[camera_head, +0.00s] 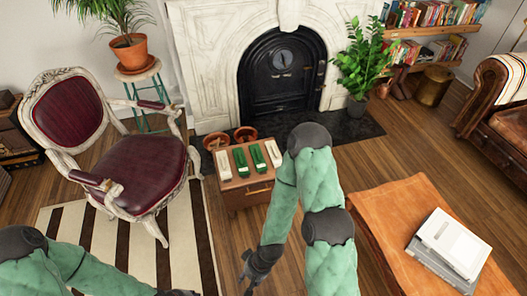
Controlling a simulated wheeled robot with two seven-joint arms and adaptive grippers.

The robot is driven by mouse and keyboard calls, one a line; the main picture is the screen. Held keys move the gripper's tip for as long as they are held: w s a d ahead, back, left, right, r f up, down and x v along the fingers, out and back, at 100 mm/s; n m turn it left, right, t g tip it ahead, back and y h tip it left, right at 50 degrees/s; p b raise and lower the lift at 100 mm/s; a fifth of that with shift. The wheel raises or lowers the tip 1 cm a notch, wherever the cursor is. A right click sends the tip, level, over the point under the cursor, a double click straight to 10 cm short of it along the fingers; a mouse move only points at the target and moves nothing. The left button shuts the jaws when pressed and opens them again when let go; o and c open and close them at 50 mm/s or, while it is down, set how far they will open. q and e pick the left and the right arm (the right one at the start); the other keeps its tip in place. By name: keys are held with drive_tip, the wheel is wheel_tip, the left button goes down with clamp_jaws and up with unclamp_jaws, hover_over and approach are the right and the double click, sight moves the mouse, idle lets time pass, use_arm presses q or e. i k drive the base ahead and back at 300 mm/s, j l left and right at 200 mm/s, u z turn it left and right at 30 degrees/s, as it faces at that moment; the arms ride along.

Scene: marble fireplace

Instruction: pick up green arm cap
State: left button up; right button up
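Two green arm caps, a left one (241,162) and a right one (258,157), lie side by side on top of a small wooden cabinet (245,197). A white cap (223,167) lies to their left and another white cap (273,153) to their right. My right gripper (256,272) hangs low in front of the cabinet, apart from the caps. It is dark and small, and I cannot make out its finger opening. Only a dark bit of my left gripper (178,293) shows at the bottom edge, too cut off to judge.
A maroon armchair (143,172) stands left of the cabinet on a striped rug (95,236). Two terracotta pots (245,134) are behind the cabinet by the fireplace (282,70). An orange bench (410,210) with books (452,243) is at right. Wooden floor is open between.

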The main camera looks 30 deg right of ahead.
sight(261, 166)
drive_tip(key=i+l, duration=0.25)
drive_tip(key=i, duration=0.2)
drive_tip(key=i+l+u, duration=0.1)
drive_tip(key=i+l, duration=0.2)
drive_tip(key=i, duration=0.15)
drive_tip(key=i+l, duration=0.3)
drive_tip(key=i, duration=0.15)
